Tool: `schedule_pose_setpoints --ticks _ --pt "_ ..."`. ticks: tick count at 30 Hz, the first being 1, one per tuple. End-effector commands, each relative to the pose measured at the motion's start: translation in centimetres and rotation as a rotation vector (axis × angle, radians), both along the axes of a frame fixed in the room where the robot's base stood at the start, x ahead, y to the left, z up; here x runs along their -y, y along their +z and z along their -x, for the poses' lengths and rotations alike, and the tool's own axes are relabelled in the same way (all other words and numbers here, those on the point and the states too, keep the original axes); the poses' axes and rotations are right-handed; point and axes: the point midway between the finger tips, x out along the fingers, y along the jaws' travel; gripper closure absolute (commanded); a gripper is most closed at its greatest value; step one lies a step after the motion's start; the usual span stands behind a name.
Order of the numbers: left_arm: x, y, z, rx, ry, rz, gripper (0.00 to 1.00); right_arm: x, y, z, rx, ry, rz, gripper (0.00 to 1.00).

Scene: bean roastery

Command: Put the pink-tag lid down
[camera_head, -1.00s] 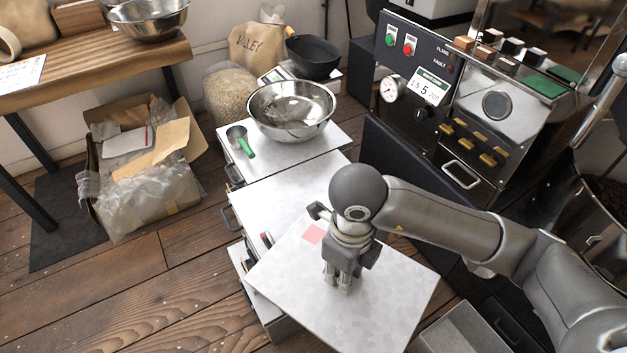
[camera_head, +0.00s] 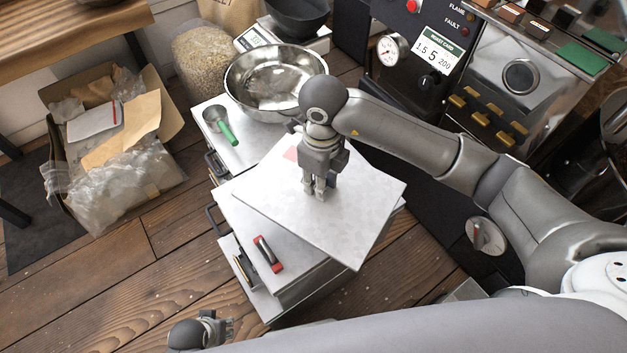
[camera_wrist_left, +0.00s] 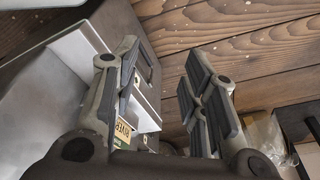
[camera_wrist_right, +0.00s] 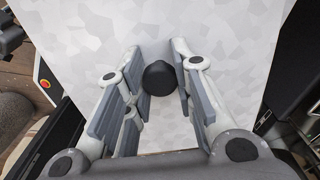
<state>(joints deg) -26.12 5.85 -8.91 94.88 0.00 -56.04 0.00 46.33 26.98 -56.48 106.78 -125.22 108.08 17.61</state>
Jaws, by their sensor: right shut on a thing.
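The lid (camera_head: 355,218) is a square pale metal sheet with a pink tag (camera_head: 291,153) at its far left edge. It lies skewed over the white-topped cabinet (camera_head: 238,215), its right part jutting past the cabinet's side. I cannot tell whether it touches the cabinet. My right gripper (camera_head: 319,192) points down at the lid's middle, shut on its black knob (camera_wrist_right: 159,78), which shows between the fingers in the right wrist view (camera_wrist_right: 155,85). My left gripper (camera_head: 222,328) is low at the front left, away from the lid; its fingers are apart and empty in the left wrist view (camera_wrist_left: 165,95).
A red-and-black object (camera_head: 268,254) lies on the cabinet's front left. A steel bowl (camera_head: 275,82) and green-handled scoop (camera_head: 220,126) stand behind the lid. The roaster panel (camera_head: 435,55) is at the right. A box of packing (camera_head: 115,140) is on the floor; wooden floor is clear between.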

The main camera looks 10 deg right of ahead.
Motion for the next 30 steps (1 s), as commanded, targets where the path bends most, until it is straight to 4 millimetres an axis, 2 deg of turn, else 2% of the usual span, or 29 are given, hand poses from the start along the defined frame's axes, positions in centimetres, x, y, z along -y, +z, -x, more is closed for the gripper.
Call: schedule_pose_setpoints --ticks 3,10,17,21,24,30 --pt "0.0 1.0 -0.6 0.010 0.001 0.001 0.60 0.0 -1.9 -2.2 -0.002 -0.003 -0.001 1.00" --pt "0.1 3.4 -1.3 0.021 0.004 0.002 0.60 -0.1 -5.2 -5.0 0.001 0.000 -0.002 1.00" --pt "0.1 4.4 -1.5 0.026 0.005 0.002 0.60 0.0 -6.5 -6.1 0.001 -0.001 0.000 1.00" --pt "0.2 5.6 -1.8 0.034 0.006 0.003 0.60 -0.1 -8.7 -6.1 -0.001 0.000 -0.001 1.00" --pt "0.2 6.2 -1.9 0.036 0.006 0.003 0.60 0.0 -9.4 -6.1 0.001 0.001 -0.001 1.00" --pt "0.1 6.3 -1.8 0.034 0.006 0.003 0.60 0.0 -9.4 -6.2 0.003 0.001 -0.001 1.00"
